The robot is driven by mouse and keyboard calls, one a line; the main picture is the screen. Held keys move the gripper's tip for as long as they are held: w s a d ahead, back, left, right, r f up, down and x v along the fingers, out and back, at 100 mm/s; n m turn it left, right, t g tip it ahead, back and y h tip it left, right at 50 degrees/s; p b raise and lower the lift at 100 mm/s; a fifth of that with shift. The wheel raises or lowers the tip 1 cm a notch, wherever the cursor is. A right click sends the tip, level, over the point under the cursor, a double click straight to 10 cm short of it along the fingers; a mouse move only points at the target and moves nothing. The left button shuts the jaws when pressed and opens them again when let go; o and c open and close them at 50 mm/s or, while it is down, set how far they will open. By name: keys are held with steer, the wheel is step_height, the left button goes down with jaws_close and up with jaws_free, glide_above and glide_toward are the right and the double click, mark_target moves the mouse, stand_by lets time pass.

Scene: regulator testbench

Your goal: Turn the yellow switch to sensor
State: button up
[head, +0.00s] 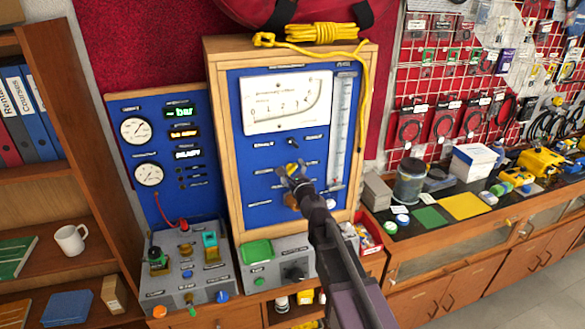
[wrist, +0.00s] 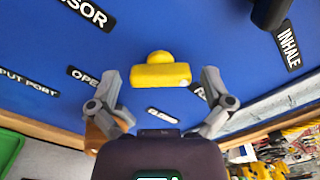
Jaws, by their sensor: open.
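The yellow switch (wrist: 160,74) sits on the blue panel, centred in the wrist view, its bar lying crosswise with a rounded knob above it. My gripper (wrist: 160,84) is open, with one finger on each side of the switch and a visible gap to both ends. In the head view my gripper (head: 291,175) reaches up to the lower middle of the panel. A label ending in "SOR" (wrist: 83,12) is at the upper left of the wrist view; its start is cut off.
A black knob (wrist: 270,12) and an "INHALE" label (wrist: 288,46) are at the wrist view's upper right. The wooden frame (head: 220,130) borders the panel. Yellow cord (head: 362,95) hangs down its right side. A grey control box (head: 185,265) stands below left.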

steer(key=shift+w+a, duration=0.15)
steer(key=shift+w, duration=0.1)
steer(key=c, duration=1)
steer(key=shift+c, duration=0.2)
